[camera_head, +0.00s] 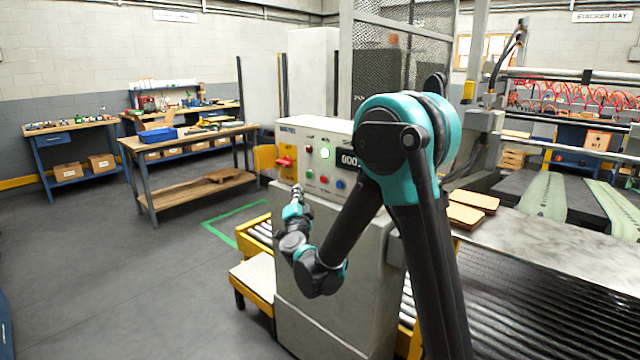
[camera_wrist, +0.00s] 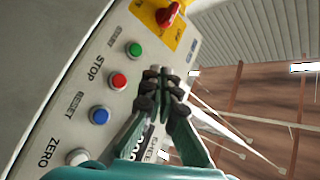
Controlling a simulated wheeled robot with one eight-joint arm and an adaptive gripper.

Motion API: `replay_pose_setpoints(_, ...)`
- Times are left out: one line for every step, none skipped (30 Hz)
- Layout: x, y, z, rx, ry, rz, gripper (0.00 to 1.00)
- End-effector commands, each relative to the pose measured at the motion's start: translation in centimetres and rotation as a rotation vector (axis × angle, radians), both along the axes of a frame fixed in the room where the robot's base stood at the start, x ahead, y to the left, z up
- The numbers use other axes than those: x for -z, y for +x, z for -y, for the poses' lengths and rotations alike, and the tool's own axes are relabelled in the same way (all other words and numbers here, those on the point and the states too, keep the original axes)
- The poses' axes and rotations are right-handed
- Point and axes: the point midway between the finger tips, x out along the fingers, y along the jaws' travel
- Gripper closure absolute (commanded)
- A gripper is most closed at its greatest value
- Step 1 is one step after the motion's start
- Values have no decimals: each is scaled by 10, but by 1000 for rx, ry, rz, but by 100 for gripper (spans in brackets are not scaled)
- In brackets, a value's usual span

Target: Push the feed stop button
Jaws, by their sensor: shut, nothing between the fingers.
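The red button (camera_wrist: 118,82), beside the label STOP, sits on the pale control panel (camera_wrist: 62,110) in the wrist view. In the head view the red button (camera_head: 324,179) is in the panel's lower row, between a green and a blue one. My gripper (camera_wrist: 160,78) is shut and empty. In the wrist view its fingertips show to the right of the red and green buttons. How far they are from the panel is hard to tell. In the head view my gripper (camera_head: 297,191) is in front of the panel's left part, low and left of the red button.
Near the red button are a green button (camera_wrist: 134,49), a blue button (camera_wrist: 100,115) by RESET and a white button (camera_wrist: 78,157) by ZERO. A red rotary switch (camera_head: 285,161) sits on a yellow plate at the panel's left. A roller conveyor (camera_head: 262,236) stands below.

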Motion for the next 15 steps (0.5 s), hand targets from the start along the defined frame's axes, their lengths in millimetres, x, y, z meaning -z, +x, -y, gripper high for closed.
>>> replay_pose_setpoints(1,0,-1,5,6,-1,100)
replay_pose_setpoints(1,0,-1,7,8,0,100)
replay_pose_setpoints(1,0,-1,9,9,0,100)
replay_pose_setpoints(1,0,-1,9,9,0,100)
replay_pose_setpoints(1,0,-1,9,9,0,100)
replay_pose_setpoints(1,0,0,9,9,0,100)
replay_pose_setpoints(1,0,0,9,9,0,100)
replay_pose_setpoints(1,0,0,9,9,0,100)
replay_pose_setpoints(1,0,0,9,8,0,100)
replay_pose_setpoints(1,0,0,9,8,0,100)
replay_pose_setpoints(1,0,0,9,8,0,100)
replay_pose_setpoints(1,1,0,9,8,0,100)
replay_pose_setpoints(1,1,1,9,8,0,100)
replay_pose_setpoints(1,2,1,9,8,0,100)
replay_pose_setpoints(1,4,3,10,7,0,100)
